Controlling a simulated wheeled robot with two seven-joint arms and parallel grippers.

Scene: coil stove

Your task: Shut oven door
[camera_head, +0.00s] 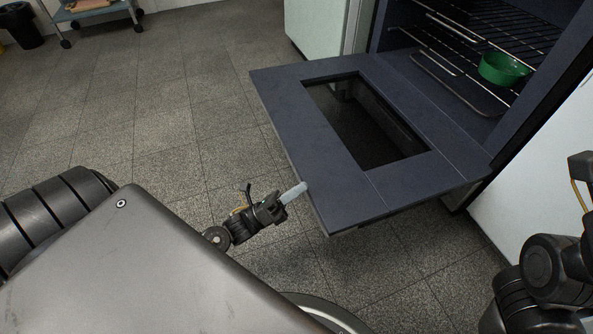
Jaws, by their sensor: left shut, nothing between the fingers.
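The oven door (285,110) is dark blue with a dark window and hangs open, roughly flat, in front of the oven (455,105). My left gripper (293,193) is shut and empty at the door's outer edge, near its front corner. Its light fingertips look close to the edge or touching it; I cannot tell which. My right arm shows at the lower right, but its fingers are out of view.
Inside the oven are wire racks (465,30) and a green bowl (503,68). A pale cabinet (316,25) stands left of the oven. A cart (95,15) and a black bin (20,25) are far left. The tiled floor (170,110) between is clear.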

